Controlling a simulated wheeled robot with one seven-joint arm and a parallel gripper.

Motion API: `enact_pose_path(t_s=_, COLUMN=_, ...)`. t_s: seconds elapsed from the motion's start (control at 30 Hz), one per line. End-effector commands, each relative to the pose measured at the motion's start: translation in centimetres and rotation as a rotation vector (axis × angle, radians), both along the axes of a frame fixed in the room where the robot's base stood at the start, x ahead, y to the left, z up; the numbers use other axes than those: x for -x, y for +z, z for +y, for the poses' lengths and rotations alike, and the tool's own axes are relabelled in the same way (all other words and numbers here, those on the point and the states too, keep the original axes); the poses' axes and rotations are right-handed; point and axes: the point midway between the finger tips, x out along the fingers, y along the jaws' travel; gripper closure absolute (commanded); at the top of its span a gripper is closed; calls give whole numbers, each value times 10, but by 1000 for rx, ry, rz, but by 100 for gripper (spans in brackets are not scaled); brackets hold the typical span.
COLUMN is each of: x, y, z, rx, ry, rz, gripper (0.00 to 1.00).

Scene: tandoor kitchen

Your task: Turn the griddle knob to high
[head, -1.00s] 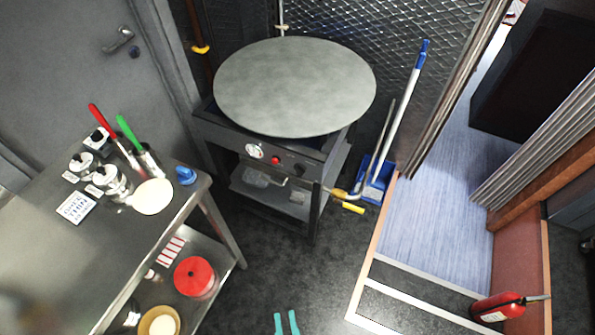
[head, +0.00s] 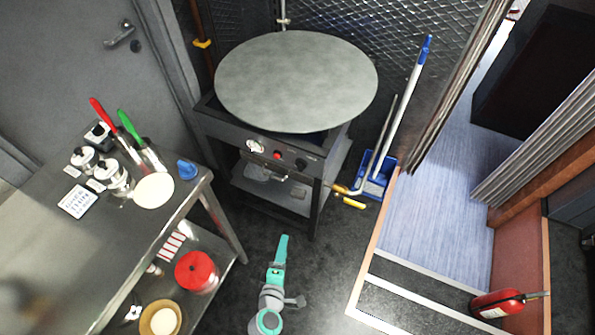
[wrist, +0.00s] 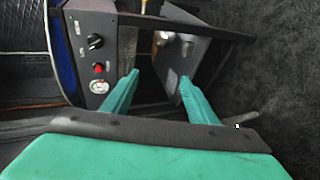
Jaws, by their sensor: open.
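The griddle is a large round grey plate (head: 297,82) on a dark stand. The black griddle knob (head: 300,164) is at the right of the front panel, beside a red button (head: 277,155) and a round gauge (head: 254,146). In the wrist view the knob (wrist: 95,41) is at upper left, above the red button (wrist: 98,68); its setting is too small to read. My gripper (head: 281,240), with teal fingers, is in front of and below the panel, apart from the knob. In the wrist view my gripper (wrist: 160,76) is open and empty, with the knob left of its fingers.
A steel table (head: 130,235) with shakers and red- and green-handled tools stands at left. A yellow-handled valve pipe (head: 352,204) sticks out at the stand's right, near a blue dustpan (head: 378,180). A red extinguisher (head: 497,305) is at lower right. Floor before the griddle is clear.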

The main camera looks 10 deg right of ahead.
Motion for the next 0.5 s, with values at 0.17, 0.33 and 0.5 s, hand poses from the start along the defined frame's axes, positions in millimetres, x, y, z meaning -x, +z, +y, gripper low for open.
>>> enact_pose_path(t_s=0.17, x=-69, y=23, z=-16, rx=302, ry=-35, rz=-7, gripper=47)
enact_pose_path(t_s=0.33, x=-119, y=60, z=-26, rx=554, ry=-90, rz=-23, gripper=47)
enact_pose_path(t_s=0.5, x=-145, y=89, z=-30, rx=700, ry=-138, rz=-37, gripper=47)
